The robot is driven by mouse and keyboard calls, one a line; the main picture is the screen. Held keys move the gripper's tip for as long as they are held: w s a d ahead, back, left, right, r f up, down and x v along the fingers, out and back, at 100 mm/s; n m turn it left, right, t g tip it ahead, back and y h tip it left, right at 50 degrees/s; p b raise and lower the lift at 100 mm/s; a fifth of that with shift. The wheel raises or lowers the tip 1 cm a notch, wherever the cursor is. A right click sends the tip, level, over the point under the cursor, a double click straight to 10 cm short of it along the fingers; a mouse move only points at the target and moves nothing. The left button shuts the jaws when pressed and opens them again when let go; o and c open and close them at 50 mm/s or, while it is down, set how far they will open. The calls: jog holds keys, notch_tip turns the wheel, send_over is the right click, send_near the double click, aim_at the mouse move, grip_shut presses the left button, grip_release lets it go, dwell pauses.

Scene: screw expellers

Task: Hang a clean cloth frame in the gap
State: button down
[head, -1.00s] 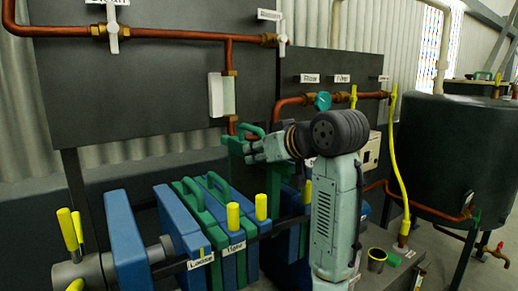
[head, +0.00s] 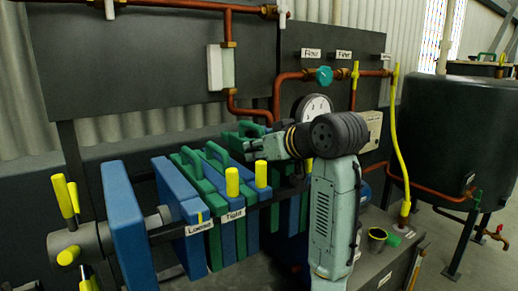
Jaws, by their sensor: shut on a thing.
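The filter press (head: 125,230) has blue plates and green frames hanging in a row on its rails. Green frames with loop handles (head: 189,160) stand left of the middle. My gripper (head: 256,147) is shut on a green cloth frame (head: 233,144) near its handle, above the row and behind the yellow-capped handles. The lower part of the held frame is hidden by the plates and handles in front. I cannot tell whether it touches the rails. More green and blue plates (head: 294,214) stand to the right, partly behind my arm.
Yellow handles (head: 232,182) stick up in front of the plates. A dark panel (head: 150,80) with copper pipes and a round gauge (head: 313,108) stands behind. A black tank (head: 450,125) is at the far right.

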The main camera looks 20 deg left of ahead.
jog(key=c, duration=1.3)
grip_release()
jog(key=shift+d, duration=0.1)
jog(key=v, duration=1.2)
jog(key=shift+r, duration=0.15)
